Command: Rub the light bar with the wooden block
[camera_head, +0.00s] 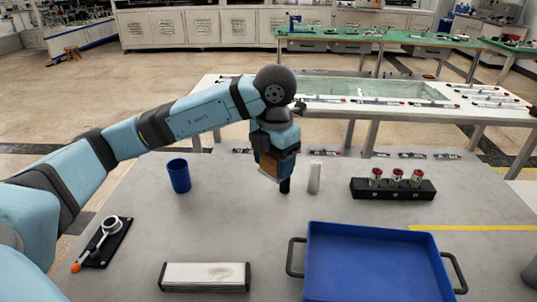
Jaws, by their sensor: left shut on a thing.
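The light bar (205,275) lies at the front left of the grey table. It is a pale bar with dark end pieces and a greyish smudge on its top. My left gripper (284,184) points down over the middle of the table, behind and to the right of the bar. It is shut on the brown wooden block (268,166), which the gripper partly hides. I cannot tell whether the block touches the table. My right gripper is not in view.
A blue tray (312,238) with dark handles stands at the front right. A blue cup (179,176), a silver cylinder (315,178), a black rack (393,190) with red-topped pieces, and a black plate with a tool (103,242) stand around. The table between cup and bar is clear.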

